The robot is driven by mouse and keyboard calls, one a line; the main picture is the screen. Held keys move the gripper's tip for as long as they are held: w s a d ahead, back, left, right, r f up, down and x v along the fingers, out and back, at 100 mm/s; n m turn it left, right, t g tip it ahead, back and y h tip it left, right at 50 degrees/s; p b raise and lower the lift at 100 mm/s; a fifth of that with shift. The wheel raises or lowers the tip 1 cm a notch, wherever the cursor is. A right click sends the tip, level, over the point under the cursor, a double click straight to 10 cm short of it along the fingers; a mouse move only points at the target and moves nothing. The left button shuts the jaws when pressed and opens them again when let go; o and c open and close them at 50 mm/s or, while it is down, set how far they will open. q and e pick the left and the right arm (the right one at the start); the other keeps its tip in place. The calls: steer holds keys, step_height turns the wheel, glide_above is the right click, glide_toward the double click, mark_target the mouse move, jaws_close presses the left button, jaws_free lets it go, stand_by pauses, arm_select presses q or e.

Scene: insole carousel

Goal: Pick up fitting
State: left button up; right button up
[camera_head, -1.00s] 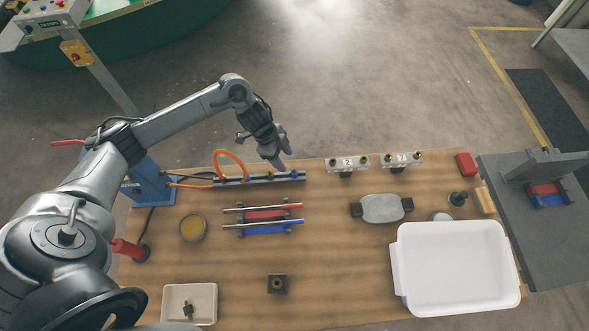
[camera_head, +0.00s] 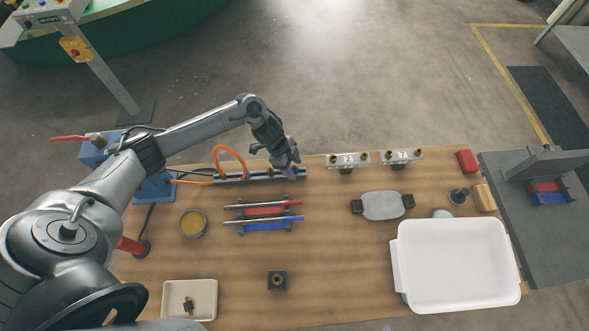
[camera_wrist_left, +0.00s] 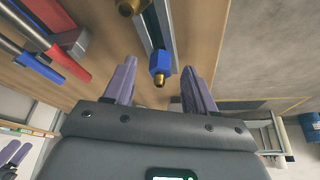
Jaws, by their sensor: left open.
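A blue fitting with a brass tip (camera_wrist_left: 160,68) sits at the end of a grey rail (camera_wrist_left: 158,25) in the left wrist view. My left gripper (camera_wrist_left: 158,70) is open, with one purple finger on each side of the fitting; I cannot tell whether they touch it. In the head view my left gripper (camera_head: 291,165) is over the right end of the rail (camera_head: 232,177) and hides the blue fitting there. A brass fitting (camera_wrist_left: 129,6) shows farther along the rail in the wrist view.
Red and blue bars with metal rods (camera_head: 264,212) lie in front of the rail. An orange hose (camera_head: 218,154) loops behind it. Two numbered blocks (camera_head: 347,160) (camera_head: 402,157) stand to the right. A white bin (camera_head: 395,265) and a small tray (camera_head: 170,300) are nearer the front.

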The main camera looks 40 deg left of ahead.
arm_select(q)
steer(key=shift+c, duration=0.3)
jaws_close()
steer(key=shift+r, duration=0.1)
